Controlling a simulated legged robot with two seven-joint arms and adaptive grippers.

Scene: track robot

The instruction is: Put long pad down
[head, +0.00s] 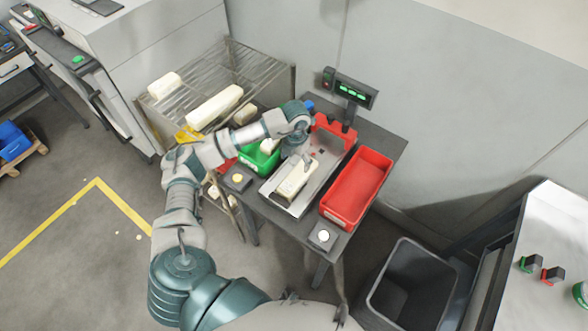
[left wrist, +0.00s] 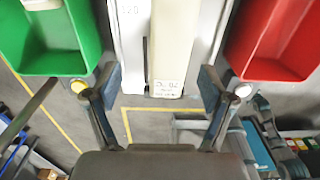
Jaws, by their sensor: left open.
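A long cream pad (head: 298,179) lies lengthwise in the grey metal tray (head: 272,188) on the small dark table. My left gripper (head: 303,157) is above the far part of the pad, and my wrist partly hides that area. In the left wrist view the pad (left wrist: 171,45) shows a printed label at its near end. The open fingers of my left gripper (left wrist: 158,84) stand apart on either side of the pad's line, not visibly touching it. My right gripper does not show.
A green bin (head: 270,162) stands left of the tray and a red bin (head: 349,205) right of it. A display (head: 350,89) rises behind. A wire rack (head: 248,67) with several cream pads is at left. A dark waste bin (head: 408,290) stands front right.

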